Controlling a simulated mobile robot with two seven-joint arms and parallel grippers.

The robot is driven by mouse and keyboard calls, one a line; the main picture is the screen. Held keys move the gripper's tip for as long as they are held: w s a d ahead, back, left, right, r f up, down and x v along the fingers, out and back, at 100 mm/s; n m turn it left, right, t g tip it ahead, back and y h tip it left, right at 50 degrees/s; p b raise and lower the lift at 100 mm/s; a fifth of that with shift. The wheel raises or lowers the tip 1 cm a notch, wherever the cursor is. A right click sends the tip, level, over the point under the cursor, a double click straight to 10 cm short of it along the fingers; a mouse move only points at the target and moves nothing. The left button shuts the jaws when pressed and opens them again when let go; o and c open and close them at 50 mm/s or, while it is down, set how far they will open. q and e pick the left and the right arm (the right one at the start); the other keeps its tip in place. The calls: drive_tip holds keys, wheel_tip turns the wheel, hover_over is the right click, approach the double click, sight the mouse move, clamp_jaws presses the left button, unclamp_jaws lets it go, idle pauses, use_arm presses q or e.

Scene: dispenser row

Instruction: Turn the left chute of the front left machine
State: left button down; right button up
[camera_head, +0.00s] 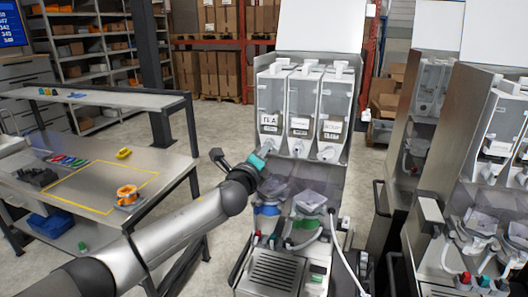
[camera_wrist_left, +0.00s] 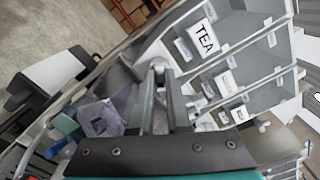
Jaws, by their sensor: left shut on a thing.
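The front left machine (camera_head: 300,180) stands in the middle of the head view with three clear canisters side by side. The left canister (camera_head: 271,100) carries a TEA label, which also shows in the wrist view (camera_wrist_left: 205,38). The left chute (camera_head: 268,143) is at the foot of that canister, partly behind my gripper. My left gripper (camera_head: 264,153) comes in from the left and reaches up to this chute. In the wrist view its two fingers (camera_wrist_left: 160,75) are shut on the chute's light-coloured end (camera_wrist_left: 158,62). My right gripper is not seen.
The middle chute (camera_head: 298,147) and right chute (camera_head: 326,152) are close beside on the right. Below are clear hoppers (camera_head: 309,200) and a drip grate (camera_head: 272,270). A workbench (camera_head: 110,160) stands at the left, more machines (camera_head: 480,170) at the right. Floor between bench and machine is open.

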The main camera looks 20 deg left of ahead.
use_arm(q)
drive_tip(key=shift+n, duration=0.3)
drive_tip(key=n+p, duration=0.2)
drive_tip(key=n, duration=2.1)
idle(0.3)
drive_tip(key=shift+p, duration=0.3)
idle(0.3)
drive_tip(key=c, duration=0.9)
unclamp_jaws()
drive_tip(key=shift+s, duration=0.1)
